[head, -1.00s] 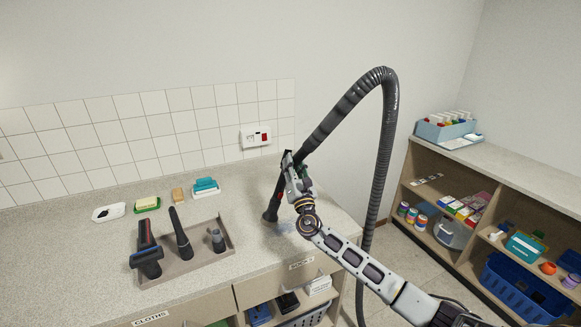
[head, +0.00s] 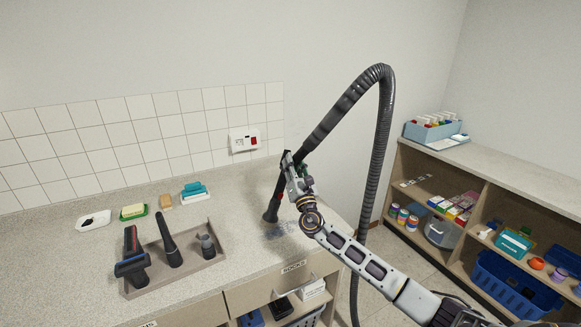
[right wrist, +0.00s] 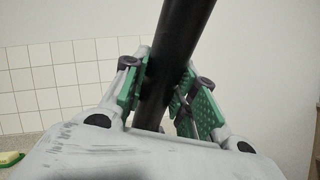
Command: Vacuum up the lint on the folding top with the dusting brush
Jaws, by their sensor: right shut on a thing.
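My right gripper (head: 293,178) is shut on the black vacuum wand (head: 283,178), which hangs from a ribbed hose. In the right wrist view, the dark tube (right wrist: 170,60) passes between the green-padded fingers. The dusting brush (head: 270,216) at the wand's lower end is at the speckled counter, the folding top (head: 237,200). I cannot tell whether its bristles touch. A greyish-blue patch of lint (head: 280,231) lies just right of and in front of the brush, partly beside my wrist. My left gripper is not in view.
A grey tray (head: 213,268) with several dark nozzles stands left of the brush. Soaps and a sponge (head: 193,190) lie by the tiled wall. The hose (head: 384,140) arches up and down right of the counter. A stocked shelf unit (head: 400,180) stands at right.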

